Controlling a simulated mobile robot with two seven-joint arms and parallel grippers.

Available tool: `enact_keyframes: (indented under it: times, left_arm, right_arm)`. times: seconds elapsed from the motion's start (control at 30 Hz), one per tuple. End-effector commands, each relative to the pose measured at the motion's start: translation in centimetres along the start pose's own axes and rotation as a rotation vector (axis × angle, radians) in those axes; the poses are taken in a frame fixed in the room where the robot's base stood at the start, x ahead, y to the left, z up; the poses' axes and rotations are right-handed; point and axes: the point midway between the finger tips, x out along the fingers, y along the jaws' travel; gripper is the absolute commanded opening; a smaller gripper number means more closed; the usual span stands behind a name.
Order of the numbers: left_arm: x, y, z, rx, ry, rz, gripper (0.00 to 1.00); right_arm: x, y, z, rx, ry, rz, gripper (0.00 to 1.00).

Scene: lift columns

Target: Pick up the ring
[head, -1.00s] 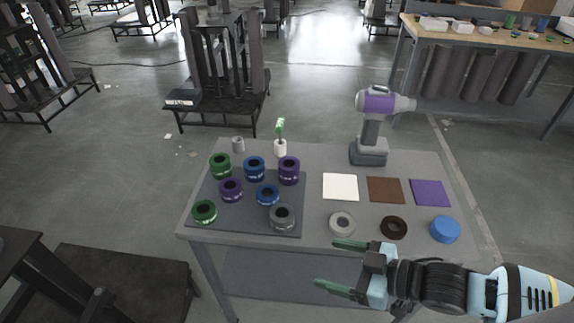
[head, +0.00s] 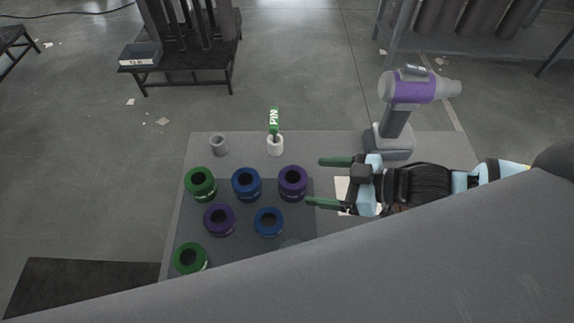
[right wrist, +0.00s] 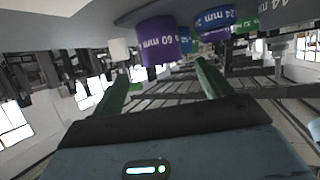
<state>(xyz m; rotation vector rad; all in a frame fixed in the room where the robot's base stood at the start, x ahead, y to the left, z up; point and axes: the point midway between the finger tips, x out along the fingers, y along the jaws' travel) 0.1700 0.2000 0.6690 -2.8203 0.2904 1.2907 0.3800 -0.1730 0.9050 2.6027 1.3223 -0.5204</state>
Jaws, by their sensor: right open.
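Several rings stand on a dark mat (head: 236,252). The back row holds a green ring (head: 201,191), a blue ring (head: 247,192) and a purple ring (head: 293,193). Below are another purple ring (head: 219,229), another blue ring (head: 268,230) and another green ring (head: 190,268). A grey ring is mostly hidden. My right gripper (head: 314,182) is open and empty, its fingertips just right of the back-row purple ring. In the right wrist view, a purple ring marked 60 mm (right wrist: 158,44) shows beyond and between the open fingers (right wrist: 163,75). My left gripper is out of view.
A purple-and-grey drill (head: 408,88) stands behind my right arm. A white cup (head: 275,147) with a green tag and a small grey cup (head: 219,147) stand at the table's back. A large grey shape covers the lower right, hiding the table's front.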

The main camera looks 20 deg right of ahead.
Motion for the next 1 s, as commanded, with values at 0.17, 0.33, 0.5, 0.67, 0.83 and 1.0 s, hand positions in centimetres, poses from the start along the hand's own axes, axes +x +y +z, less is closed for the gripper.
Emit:
enact_keyframes:
  times: [0.17, 0.33, 0.5, 0.67, 0.83, 1.0]
  left_arm:
    - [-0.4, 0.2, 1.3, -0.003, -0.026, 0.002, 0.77]
    - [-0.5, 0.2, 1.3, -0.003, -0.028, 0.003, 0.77]
    - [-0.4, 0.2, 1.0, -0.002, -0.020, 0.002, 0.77]
    - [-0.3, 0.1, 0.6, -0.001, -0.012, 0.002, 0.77]
    - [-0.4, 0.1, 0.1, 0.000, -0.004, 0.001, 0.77]
    - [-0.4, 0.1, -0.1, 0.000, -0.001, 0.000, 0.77]
  right_arm:
    - [0.3, 0.0, 0.0, 0.001, 0.001, 0.000, 0.77]
    - [1.7, 0.0, 0.0, 0.001, 0.003, 0.000, 0.77]
    - [2.7, 0.0, 0.0, 0.000, 0.001, 0.000, 0.77]
    - [3.1, 0.0, 0.0, 0.000, 0.001, 0.000, 0.77]
    - [5.2, 0.0, 0.1, 0.001, 0.003, 0.000, 0.77]
    - [7.2, 0.0, 0.2, 0.000, 0.002, 0.000, 0.77]
